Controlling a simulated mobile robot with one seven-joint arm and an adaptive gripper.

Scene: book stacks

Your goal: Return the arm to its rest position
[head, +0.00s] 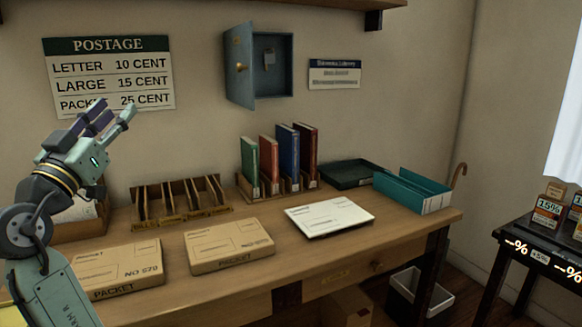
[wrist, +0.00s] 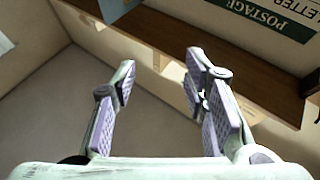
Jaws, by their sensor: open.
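My arm is raised at the left of the head view, with my gripper (head: 112,118) up in front of the wall below the postage sign (head: 108,75). The gripper points up and to the right, well above the desk. In the wrist view my gripper (wrist: 160,85) shows its fingers spread wide with nothing between them. The wrist view looks up past the fingers at the wall, a brown shelf (wrist: 190,60) and part of the postage sign, seen upside down.
The wooden desk (head: 390,243) holds packets (head: 230,245), a white parcel (head: 330,217), a slotted rack (head: 180,200), upright books (head: 288,158), a dark tray (head: 347,173) and a teal box (head: 412,190). An open blue wall cabinet (head: 272,66) hangs right of my gripper. A dark table (head: 540,262) stands far right.

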